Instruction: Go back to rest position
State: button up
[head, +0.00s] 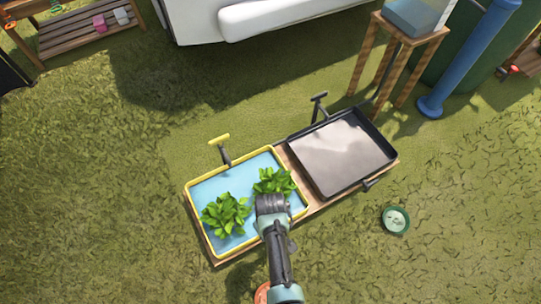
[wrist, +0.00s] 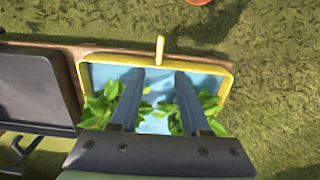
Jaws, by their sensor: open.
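My gripper (head: 270,204) is above the right part of the yellow-rimmed tray (head: 188,198) in the head view. Two leafy green plants stand in the tray, a left one (head: 226,214) and a right one (head: 273,181). In the wrist view leaves (wrist: 101,106) show left of the fingers and more leaves (wrist: 207,103) show right of them. The fingers and the gripper body hide part of both plants.
A black-rimmed grey tray (head: 340,155) sits beside the yellow one on a wooden bench (head: 312,207). A green round dish (head: 396,220) lies on the grass at right. A wooden stand (head: 400,50) and a blue post (head: 470,60) are behind. Grass at left is open.

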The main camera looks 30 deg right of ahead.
jog(key=shift+r, duration=0.35)
dwell(0.3)
